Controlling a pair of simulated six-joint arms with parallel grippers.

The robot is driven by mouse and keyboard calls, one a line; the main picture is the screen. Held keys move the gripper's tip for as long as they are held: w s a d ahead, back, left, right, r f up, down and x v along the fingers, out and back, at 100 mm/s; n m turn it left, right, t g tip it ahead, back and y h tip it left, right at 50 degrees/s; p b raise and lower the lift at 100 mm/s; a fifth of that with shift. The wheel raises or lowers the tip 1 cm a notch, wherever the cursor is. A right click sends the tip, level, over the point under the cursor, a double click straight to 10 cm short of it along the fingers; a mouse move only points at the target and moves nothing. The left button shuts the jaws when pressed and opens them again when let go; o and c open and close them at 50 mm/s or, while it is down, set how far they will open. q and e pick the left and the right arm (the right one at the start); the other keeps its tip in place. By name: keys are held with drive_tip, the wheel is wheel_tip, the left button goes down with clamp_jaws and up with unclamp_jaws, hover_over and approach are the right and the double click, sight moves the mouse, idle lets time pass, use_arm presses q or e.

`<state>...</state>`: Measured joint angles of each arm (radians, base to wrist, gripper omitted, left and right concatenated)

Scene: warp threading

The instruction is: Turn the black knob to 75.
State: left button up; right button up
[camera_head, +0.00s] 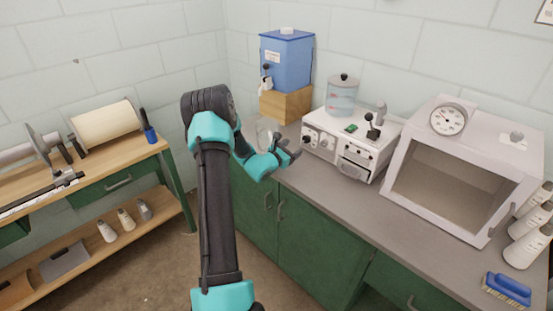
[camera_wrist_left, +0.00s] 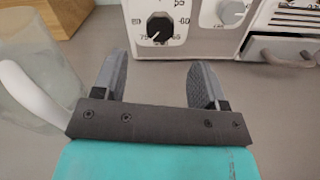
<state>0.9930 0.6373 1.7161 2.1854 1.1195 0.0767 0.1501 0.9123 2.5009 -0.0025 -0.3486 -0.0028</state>
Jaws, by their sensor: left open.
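The black knob (camera_wrist_left: 159,27) sits on the front panel of a white machine (camera_head: 350,139). In the left wrist view its white mark points down-left, near the printed 75, with 60 to the right and 80 at the left. My left gripper (camera_head: 289,151) is in front of the machine's left end. In the left wrist view my left gripper (camera_wrist_left: 160,78) is open and empty. Its two fingers are spread below the knob, apart from it. The right gripper is not in view.
A grey knob (camera_wrist_left: 232,11) sits right of the black one, with an open drawer (camera_wrist_left: 283,48) beyond. A clear glass vessel (camera_wrist_left: 30,92) stands close on my gripper's left. A blue tank (camera_head: 287,62) on a wooden block and a white oven (camera_head: 463,170) flank the machine.

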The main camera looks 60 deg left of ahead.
use_arm(q)
drive_tip(key=s+d, duration=0.1)
drive_tip(key=s, duration=0.8)
drive_tip(key=shift+d, duration=0.35)
drive_tip(key=shift+w, duration=0.1)
